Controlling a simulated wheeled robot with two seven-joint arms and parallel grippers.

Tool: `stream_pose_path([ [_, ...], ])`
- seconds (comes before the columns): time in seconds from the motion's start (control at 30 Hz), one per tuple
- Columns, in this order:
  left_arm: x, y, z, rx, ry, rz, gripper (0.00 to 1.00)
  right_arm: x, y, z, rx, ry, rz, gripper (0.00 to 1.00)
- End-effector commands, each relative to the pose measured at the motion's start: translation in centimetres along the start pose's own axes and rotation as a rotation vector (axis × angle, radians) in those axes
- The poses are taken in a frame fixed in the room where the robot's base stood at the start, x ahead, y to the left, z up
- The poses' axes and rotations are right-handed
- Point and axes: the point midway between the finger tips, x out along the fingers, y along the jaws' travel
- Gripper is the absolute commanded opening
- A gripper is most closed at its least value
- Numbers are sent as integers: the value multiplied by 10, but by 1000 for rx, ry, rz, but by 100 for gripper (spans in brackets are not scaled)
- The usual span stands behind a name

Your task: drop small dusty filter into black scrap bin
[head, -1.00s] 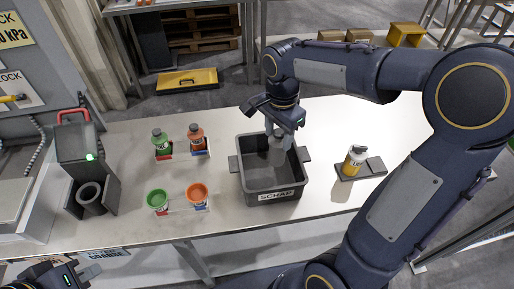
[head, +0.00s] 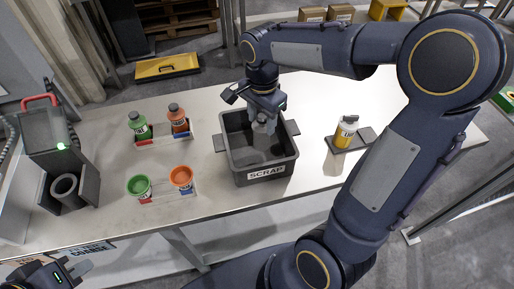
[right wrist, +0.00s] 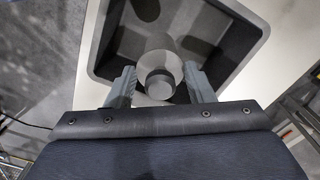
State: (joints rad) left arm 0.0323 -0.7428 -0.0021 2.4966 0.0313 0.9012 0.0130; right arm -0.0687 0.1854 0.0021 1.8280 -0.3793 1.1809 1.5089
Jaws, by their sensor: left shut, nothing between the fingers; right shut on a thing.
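The black scrap bin (head: 263,174), with a SCRAP label on its front, stands on the table in the head view. Its rim and inside fill the upper part of the right wrist view (right wrist: 235,67). My right gripper (head: 264,116) is at the bin's far side, over its opening. It is shut on a small grey cylindrical filter (right wrist: 157,70), which sits between the fingers with the bin behind it. The filter's lower end is hard to make out in the head view. My left gripper (head: 78,267) is shut and empty at the bottom left corner, by the table's front edge.
Left of the bin stand green (head: 139,126) and orange (head: 178,119) bottles and green (head: 139,186) and orange (head: 181,177) cups. A yellow bottle (head: 345,131) stands on a dark tray to the right. A grey holder (head: 88,187) stands far left.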

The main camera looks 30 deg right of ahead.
Motion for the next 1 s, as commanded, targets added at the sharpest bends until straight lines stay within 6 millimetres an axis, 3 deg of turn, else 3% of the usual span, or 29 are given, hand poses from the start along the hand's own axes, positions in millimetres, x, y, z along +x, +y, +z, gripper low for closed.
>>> stream_pose_path([
  [0.07, -1, 0, 0, 0, 0, 0, 0, -1, 0, 0, 0, 0, 0, 28],
  [0.1, -1, 0, 0, 0, 0, 0, 0, -1, 0, 0, 0, 0, 0, 49],
  [0.3, -1, 0, 0, 0, 0, 0, 0, -1, 0, 0, 0, 0, 0, 74],
  [0.63, -1, 0, 0, 0, 0, 0, 0, -6, 0, 0, 0, 1, -2, 74],
  [1.0, -2, 1, -1, 0, 0, 0, 0, -64, -1, 0, -1, 0, -4, 74],
])
